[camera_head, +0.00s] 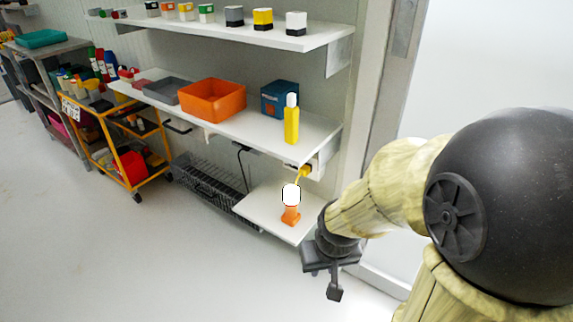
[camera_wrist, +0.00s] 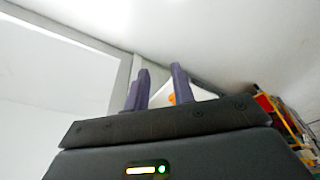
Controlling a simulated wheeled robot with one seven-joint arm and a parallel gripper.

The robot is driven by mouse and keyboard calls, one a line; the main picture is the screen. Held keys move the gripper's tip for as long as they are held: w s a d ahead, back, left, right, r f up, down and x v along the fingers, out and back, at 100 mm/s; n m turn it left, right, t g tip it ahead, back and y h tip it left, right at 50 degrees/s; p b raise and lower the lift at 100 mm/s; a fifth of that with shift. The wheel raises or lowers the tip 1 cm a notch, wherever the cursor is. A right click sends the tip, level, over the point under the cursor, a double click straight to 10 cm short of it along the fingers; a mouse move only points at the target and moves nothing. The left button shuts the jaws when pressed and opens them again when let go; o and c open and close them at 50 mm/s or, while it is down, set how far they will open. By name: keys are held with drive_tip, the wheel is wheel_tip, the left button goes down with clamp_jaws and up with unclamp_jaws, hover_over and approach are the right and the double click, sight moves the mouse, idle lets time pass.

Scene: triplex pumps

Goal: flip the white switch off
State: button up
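I cannot clearly make out a white switch. A small item with a bright white top and orange base (camera_head: 291,207) stands upright on the low white shelf (camera_head: 262,212) in the head view. Just above it, a yellow plug-like piece (camera_head: 305,171) sits under the middle shelf's right end. My gripper (camera_head: 322,280) is just right of and below the low shelf, apart from it. In the wrist view, my gripper (camera_wrist: 160,70) has its two fingers apart with nothing held between them. A bit of orange (camera_wrist: 172,99) shows beyond the fingers over a white surface.
The middle shelf (camera_head: 245,122) holds an orange bin (camera_head: 212,99), a blue box (camera_head: 280,99) and a yellow bottle (camera_head: 291,122). A black wire rack (camera_head: 208,183) and an orange cart (camera_head: 120,140) stand left. A door frame (camera_head: 385,100) is at right. The floor in front is clear.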

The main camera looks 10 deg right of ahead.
drive_tip(key=shift+r+p, duration=0.4)
drive_tip(key=shift+r, duration=0.05)
drive_tip(key=c, duration=0.3)
drive_tip(key=p+v, duration=0.2)
drive_tip(key=w+p+v, duration=0.1)
drive_tip(key=p+v, duration=0.2)
drive_tip(key=shift+r, duration=0.25)
clamp_jaws()
drive_tip(key=shift+f, duration=0.1)
drive_tip(key=shift+w, duration=0.1)
